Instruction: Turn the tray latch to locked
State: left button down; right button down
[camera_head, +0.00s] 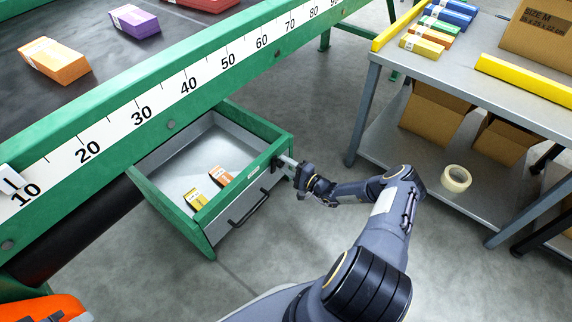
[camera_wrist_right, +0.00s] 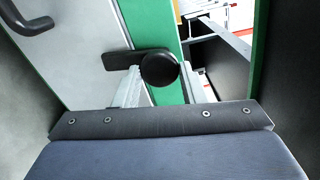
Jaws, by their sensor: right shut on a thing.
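The tray (camera_head: 205,219) is a green-framed drawer with a grey floor, pulled out under the green machine rail. Its front has a black bar handle (camera_head: 249,208). The latch (camera_wrist_right: 158,68) is a black lever with a round knob on the tray front; in the right wrist view its lever points left from the knob. My right gripper (camera_head: 287,163) is at the right end of the tray front. In the wrist view its two fingers (camera_wrist_right: 160,88) are on either side of the knob, shut on the latch. My left gripper is not in view.
An orange box (camera_head: 221,176) and a yellow box (camera_head: 196,199) lie in the tray. A grey table (camera_head: 463,72) with small boxes stands at right, with cartons and a tape roll (camera_head: 456,178) on its lower shelf. Floor between is clear.

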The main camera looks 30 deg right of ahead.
jog(key=shift+n+p, duration=0.3)
jog(key=shift+n, duration=0.7)
jog(key=c, duration=0.9)
grip_release()
jog(key=p+v, duration=0.2)
jog(key=v, duration=0.6)
